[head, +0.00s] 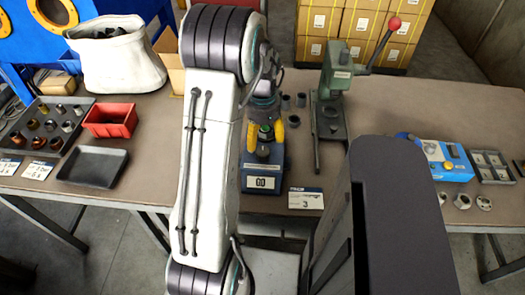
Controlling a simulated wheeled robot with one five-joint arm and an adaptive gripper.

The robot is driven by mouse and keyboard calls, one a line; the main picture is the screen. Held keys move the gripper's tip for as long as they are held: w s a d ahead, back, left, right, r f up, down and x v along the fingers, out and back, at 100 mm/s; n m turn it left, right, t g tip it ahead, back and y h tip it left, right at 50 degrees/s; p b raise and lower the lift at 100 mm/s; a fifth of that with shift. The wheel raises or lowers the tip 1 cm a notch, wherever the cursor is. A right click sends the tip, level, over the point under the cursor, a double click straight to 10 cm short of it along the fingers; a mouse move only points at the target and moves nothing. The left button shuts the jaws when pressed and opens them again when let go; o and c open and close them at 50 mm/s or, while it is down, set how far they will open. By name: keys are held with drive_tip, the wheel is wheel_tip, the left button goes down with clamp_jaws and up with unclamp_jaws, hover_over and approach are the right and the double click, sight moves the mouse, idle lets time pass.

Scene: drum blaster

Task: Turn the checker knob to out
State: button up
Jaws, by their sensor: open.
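A blue device (263,183) with a white display reading like "00" stands near the table's front edge, below my gripper. I take it for the checker, though no label naming it is readable. A small dark and green upright part (265,150) on its top looks like the knob. My gripper (266,133) points down over it, with its yellow fingertips apart on either side of that part. I cannot tell whether they touch it. My white arm covers the left side of this area. Any marking for "out" is too small to see.
A green press (330,110) with a red-tipped lever stands just right of my gripper. A white card (305,198) lies in front. A red bin (110,120) and dark trays are left; a blue and white box (444,160) and metal rings are right.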

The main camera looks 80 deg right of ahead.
sight(263, 151)
drive_tip(key=shift+f, duration=3.5)
drive_tip(key=shift+c, duration=0.3)
drive_tip(key=c, duration=1.2)
drive_tip(key=shift+o, duration=0.2)
